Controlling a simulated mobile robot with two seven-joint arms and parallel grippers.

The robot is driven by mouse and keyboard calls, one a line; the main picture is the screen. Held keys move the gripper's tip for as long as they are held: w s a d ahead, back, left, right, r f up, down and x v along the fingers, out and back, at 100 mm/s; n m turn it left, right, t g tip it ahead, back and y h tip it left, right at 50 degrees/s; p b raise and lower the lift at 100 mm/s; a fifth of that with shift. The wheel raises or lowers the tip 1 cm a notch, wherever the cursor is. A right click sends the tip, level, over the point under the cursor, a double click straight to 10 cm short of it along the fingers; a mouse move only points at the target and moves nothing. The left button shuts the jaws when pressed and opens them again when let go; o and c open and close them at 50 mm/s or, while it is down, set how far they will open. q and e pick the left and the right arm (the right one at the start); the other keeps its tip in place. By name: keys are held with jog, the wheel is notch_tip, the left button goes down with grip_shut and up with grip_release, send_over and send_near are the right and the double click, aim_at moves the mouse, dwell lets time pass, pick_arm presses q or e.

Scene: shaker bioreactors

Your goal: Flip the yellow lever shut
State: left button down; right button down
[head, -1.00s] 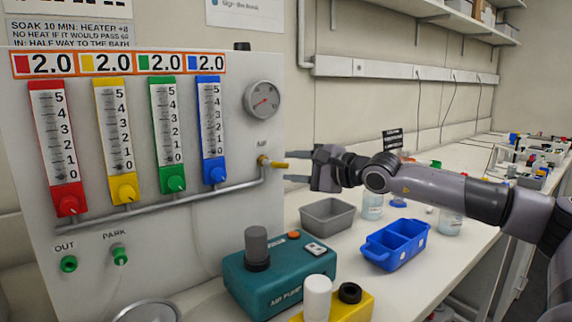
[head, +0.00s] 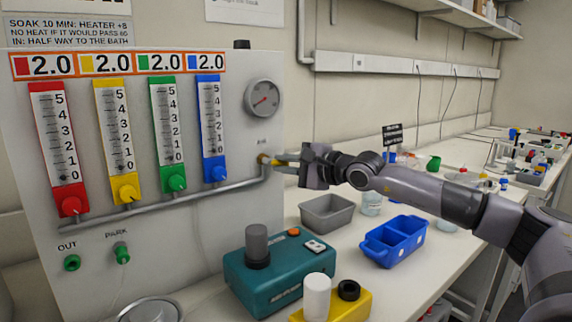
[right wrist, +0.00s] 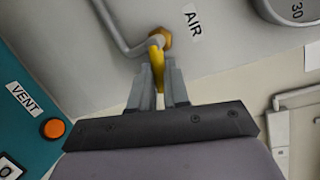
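The yellow lever (head: 270,160) sits on a brass fitting at the right end of the grey pipe on the panel, below the AIR label. In the right wrist view the lever (right wrist: 157,66) points out from the fitting towards my gripper. My right gripper (head: 284,161) is at the lever, with its two fingers apart. In the right wrist view the lever's outer end lies between the fingers (right wrist: 160,84), with no firm contact visible. The fingers partly hide the lever in the head view. My left gripper is not in view.
The panel carries red, yellow, green and blue flow meters (head: 212,130) and a round gauge (head: 263,98). A teal air pump (head: 277,272), a grey bin (head: 327,213) and a blue tray (head: 394,242) stand on the bench below my right arm.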

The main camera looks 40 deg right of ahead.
jog(key=n, duration=0.1)
jog(key=r+n+h, duration=0.1)
jog(key=shift+n+g+b, duration=0.3)
jog(key=shift+n+b, duration=0.1)
jog(key=c, duration=1.1)
grip_release()
jog(key=shift+s, duration=0.1)
jog(key=b+v, duration=0.4)
jog(key=v, duration=0.3)
